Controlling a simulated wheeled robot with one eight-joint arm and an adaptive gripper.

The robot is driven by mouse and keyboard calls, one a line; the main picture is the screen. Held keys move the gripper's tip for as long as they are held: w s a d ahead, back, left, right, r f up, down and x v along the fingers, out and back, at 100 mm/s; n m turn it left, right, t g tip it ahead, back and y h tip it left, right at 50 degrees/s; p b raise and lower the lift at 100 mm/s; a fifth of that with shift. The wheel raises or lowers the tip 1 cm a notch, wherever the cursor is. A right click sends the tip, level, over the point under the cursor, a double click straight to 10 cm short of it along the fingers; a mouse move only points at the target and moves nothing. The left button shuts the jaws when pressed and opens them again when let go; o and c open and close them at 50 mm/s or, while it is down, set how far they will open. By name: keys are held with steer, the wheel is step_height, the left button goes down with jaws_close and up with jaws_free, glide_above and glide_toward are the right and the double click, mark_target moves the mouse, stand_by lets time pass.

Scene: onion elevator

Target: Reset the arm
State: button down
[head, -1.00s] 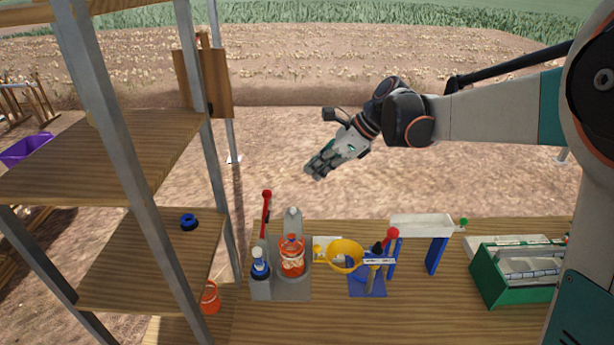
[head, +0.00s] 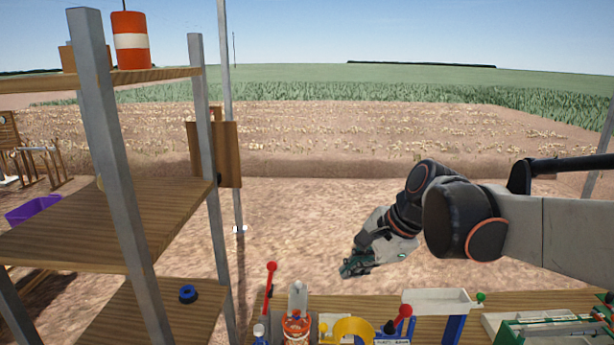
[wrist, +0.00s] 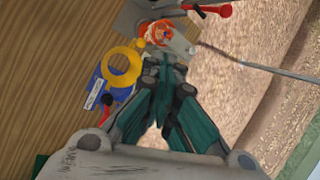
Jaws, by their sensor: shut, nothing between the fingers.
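My gripper (head: 352,266) hangs in the air beyond the far edge of the wooden table, with bare soil behind it in the head view. It is shut and holds nothing. In the wrist view my gripper (wrist: 165,65) shows dark green fingers brought together, above the table's edge and near the orange jar (wrist: 160,33). My arm reaches in from the right side of the head view.
The table (head: 540,298) carries the orange jar (head: 296,328), a yellow ring-shaped funnel (head: 353,327), a red-knobbed lever (head: 270,280), a white trough (head: 436,301) and a green crate (head: 560,331). A shelf (head: 110,215) with metal posts stands left, holding a blue ring (head: 188,293).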

steer(key=s+d+f+n+t+h+b, duration=0.1)
steer(key=s+d+f+n, duration=0.2)
steer(key=s, duration=0.3)
steer(key=s+d+f+n+t+h+b, duration=0.1)
steer(key=s+d+f+n+h+b, duration=0.1)
steer(key=s+n, duration=0.4)
steer(key=s+d+f+n+t+h+b, duration=0.1)
steer(key=s+d+f+n+b, duration=0.1)
steer(key=s+d+f+n, duration=0.2)
steer(key=shift+s+d+f+n+h, duration=0.4)
steer(key=shift+s+d+f, duration=0.15)
steer(key=shift+s, duration=0.5)
